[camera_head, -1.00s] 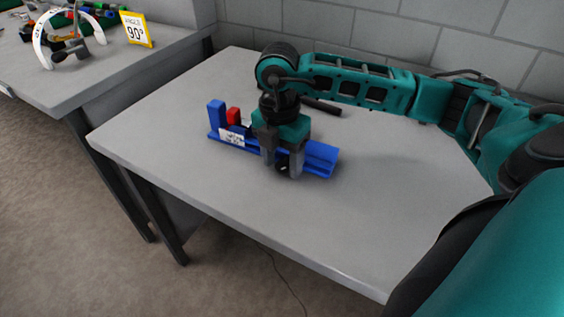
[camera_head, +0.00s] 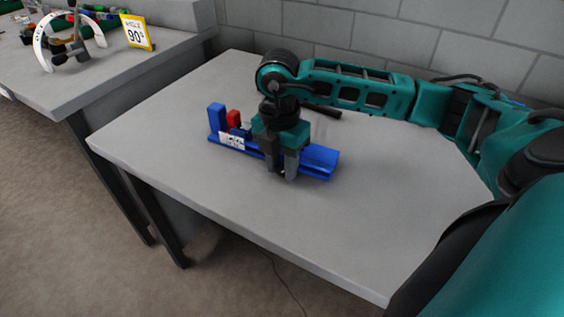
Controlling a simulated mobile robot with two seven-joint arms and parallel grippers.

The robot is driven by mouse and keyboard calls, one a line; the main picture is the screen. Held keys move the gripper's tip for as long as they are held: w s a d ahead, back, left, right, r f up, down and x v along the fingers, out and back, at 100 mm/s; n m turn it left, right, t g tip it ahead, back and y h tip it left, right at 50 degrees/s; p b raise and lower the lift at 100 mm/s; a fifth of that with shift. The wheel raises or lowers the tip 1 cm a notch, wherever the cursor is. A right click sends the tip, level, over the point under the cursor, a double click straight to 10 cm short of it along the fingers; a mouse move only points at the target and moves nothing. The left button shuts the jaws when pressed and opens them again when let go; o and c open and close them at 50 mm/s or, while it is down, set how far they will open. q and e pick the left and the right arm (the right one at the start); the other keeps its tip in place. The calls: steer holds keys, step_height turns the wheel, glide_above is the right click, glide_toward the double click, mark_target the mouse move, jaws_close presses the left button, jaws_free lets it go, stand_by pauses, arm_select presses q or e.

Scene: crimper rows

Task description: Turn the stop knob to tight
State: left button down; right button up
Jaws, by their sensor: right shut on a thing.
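A blue crimper-like fixture (camera_head: 318,160) lies on the grey table, with an upright blue end block at its left. A small red piece (camera_head: 233,118) stands on it beside that block, and a white label (camera_head: 231,140) is on its front side. My right gripper (camera_head: 282,172) points down over the middle of the fixture, its fingers at the front side. It is shut on the stop knob, which the fingers now hide almost wholly. My left gripper is out of view.
A dark rod-like thing (camera_head: 322,107) lies behind my right gripper on the table (camera_head: 250,210). The table's front and right are clear. A second table at the left bears a white arc-shaped gauge (camera_head: 40,40) and a yellow-framed 90° sign (camera_head: 136,32).

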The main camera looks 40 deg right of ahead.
steer(key=b, duration=0.1)
steer(key=t+b, duration=0.1)
steer(key=shift+s+d+f+t+y+b, duration=0.15)
steer(key=shift+f+t+y+b, duration=0.15)
steer(key=shift+f+y+b, duration=0.1)
steer(key=shift+r+t, duration=0.15)
steer(key=shift+t, duration=0.15)
steer(key=shift+r+y+b, duration=0.2)
steer(key=shift+y+b, duration=0.1)
steer(key=shift+b, duration=0.15)
steer(key=o, duration=1.1)
steer(key=shift+c, duration=0.2)
steer(key=shift+r, duration=0.1)
step_height(320, 180, up, 13)
steer(key=s+d+p, duration=0.1)
steer(key=s+p, duration=0.1)
steer(key=p, duration=0.1)
steer(key=shift+s+f, duration=0.2)
steer(key=shift+s, duration=0.05)
